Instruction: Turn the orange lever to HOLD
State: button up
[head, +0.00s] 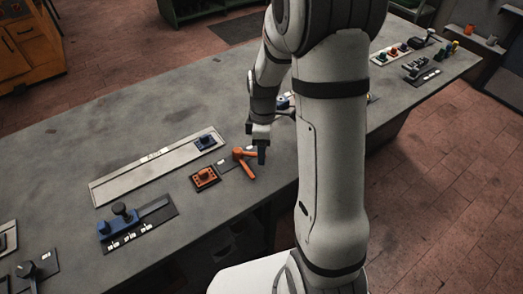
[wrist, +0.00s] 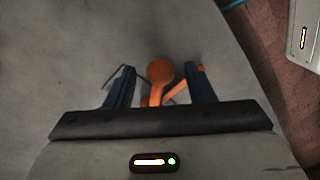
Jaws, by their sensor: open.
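The orange lever (head: 246,170) stands on the grey bench, with a round hub and an arm that reaches toward the bench's front edge. In the wrist view the orange lever (wrist: 160,71) shows a round orange end between my two fingers, with a thinner orange bar slanting to the right finger. My gripper (head: 259,151) is just above and beside the lever in the head view. In the wrist view my gripper (wrist: 160,84) is open, with its dark fingers on either side of the orange part. I cannot tell whether they touch it. No HOLD mark is readable.
More controls (head: 390,53) stand at the far right. The bench's back left is clear.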

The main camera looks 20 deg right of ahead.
jog(key=shift+s+f, duration=0.1)
jog(key=shift+f, duration=0.3)
jog(key=shift+c, duration=0.4)
grip_shut()
